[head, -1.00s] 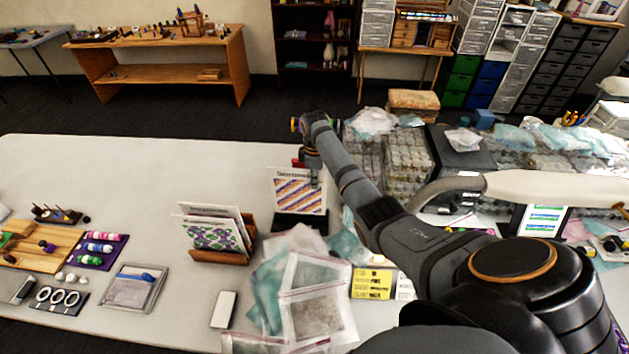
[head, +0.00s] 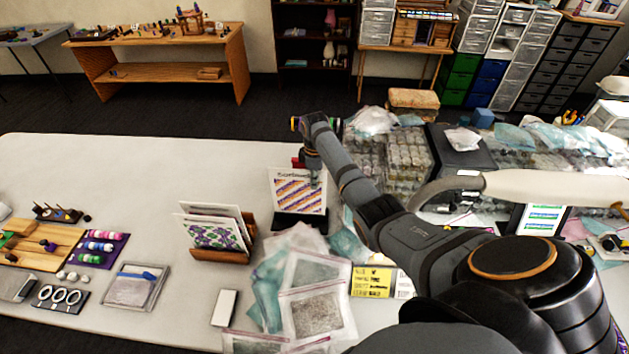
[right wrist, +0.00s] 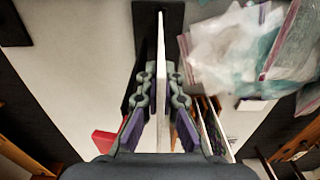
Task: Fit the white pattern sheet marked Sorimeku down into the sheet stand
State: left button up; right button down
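The white Sorimeku sheet (head: 290,204), with orange and purple diagonal stripes, stands nearly upright over the black sheet stand (head: 299,222). My right gripper (head: 314,178) is shut on its upper part. In the right wrist view the sheet (right wrist: 161,60) shows edge-on between the two fingers (right wrist: 160,98), and its far end points at the black stand base (right wrist: 172,16). In the head view the sheet's lower edge meets the stand; whether it sits in the slot I cannot tell. My left gripper is not in view.
A wooden rack (head: 222,256) with other pattern sheets (head: 215,232) stands left of the stand. Plastic bead bags (head: 312,312) lie in front. Clear jars (head: 404,160) crowd the right side. The white table (head: 150,170) is clear at the far left.

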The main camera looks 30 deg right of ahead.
jog(key=shift+f+b, duration=1.05)
jog(key=shift+f, duration=1)
jog(key=c, duration=1.4)
grip_release()
jog(key=shift+c, duration=0.2)
notch_tip(320, 180, up, 12)
